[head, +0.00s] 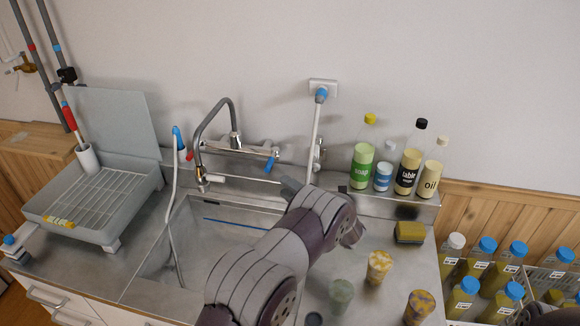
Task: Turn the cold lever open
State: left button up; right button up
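The faucet (233,140) stands on the back of the steel sink, with a grey arched spout. Its blue-tipped cold lever (272,161) is on the right and angles downward. The red hot lever (190,154) is on the left. My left arm reaches up over the sink from the bottom. A small grey part of my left gripper (291,186) shows just below and right of the cold lever, apart from it in the picture. My own wrist hides most of this gripper, so its opening cannot be told. My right gripper is not in view.
Bottles (361,165) stand on the right ledge. A sponge (409,233) and patterned cups (379,267) sit on the right counter. A drying rack (60,205) is at left. A white hose (172,205) hangs into the sink.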

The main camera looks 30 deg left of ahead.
aim_at(268, 172)
pick_arm(q)
jog(key=x, duration=0.6)
jog(key=shift+w+d, duration=0.1)
jog(key=shift+w, duration=0.1)
jog(key=shift+b+x, duration=0.4)
jog(key=shift+x, duration=0.65)
